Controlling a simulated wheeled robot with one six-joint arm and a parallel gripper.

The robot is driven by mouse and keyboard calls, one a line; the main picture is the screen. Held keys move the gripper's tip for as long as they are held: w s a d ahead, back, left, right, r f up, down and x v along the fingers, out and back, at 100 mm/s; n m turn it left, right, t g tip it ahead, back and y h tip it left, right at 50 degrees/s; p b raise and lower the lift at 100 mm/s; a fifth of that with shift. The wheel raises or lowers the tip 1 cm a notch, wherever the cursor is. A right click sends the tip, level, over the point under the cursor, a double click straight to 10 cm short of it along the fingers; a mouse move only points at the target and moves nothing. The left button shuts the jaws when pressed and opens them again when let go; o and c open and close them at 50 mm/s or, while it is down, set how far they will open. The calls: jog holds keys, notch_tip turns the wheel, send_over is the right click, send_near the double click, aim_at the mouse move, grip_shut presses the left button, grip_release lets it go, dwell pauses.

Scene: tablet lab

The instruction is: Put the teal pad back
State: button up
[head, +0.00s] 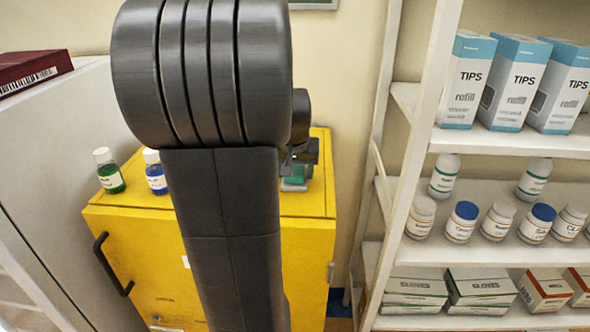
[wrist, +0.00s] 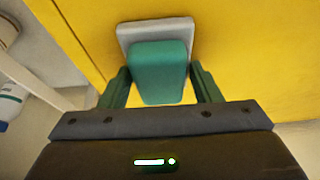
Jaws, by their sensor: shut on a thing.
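The teal pad (wrist: 158,72) is a rounded block between the two green fingers of my gripper (wrist: 161,84) in the wrist view. My gripper is shut on it. A light grey holder plate (wrist: 155,29) on the yellow cabinet top shows just beyond and around the pad's far end. I cannot tell whether the pad touches the plate. In the head view the teal pad (head: 303,172) shows only in part beside my arm, above the grey plate (head: 293,186). My arm hides much of the gripper (head: 300,160) there.
The yellow cabinet (head: 307,207) carries a green bottle (head: 109,172) and a blue bottle (head: 156,175) at its left. A white shelf rack (head: 398,160) with boxes and bottles stands close on the right. A white cabinet (head: 50,160) stands left.

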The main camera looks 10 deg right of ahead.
jog(key=o, duration=0.9)
jog(key=shift+f, duration=0.1)
jog(key=shift+o, duration=0.2)
jog(key=shift+r, duration=0.45)
jog(key=v, duration=1.1)
jog(key=shift+s+r, duration=0.2)
jog(key=shift+r, duration=0.05)
jog(key=shift+a, duration=0.1)
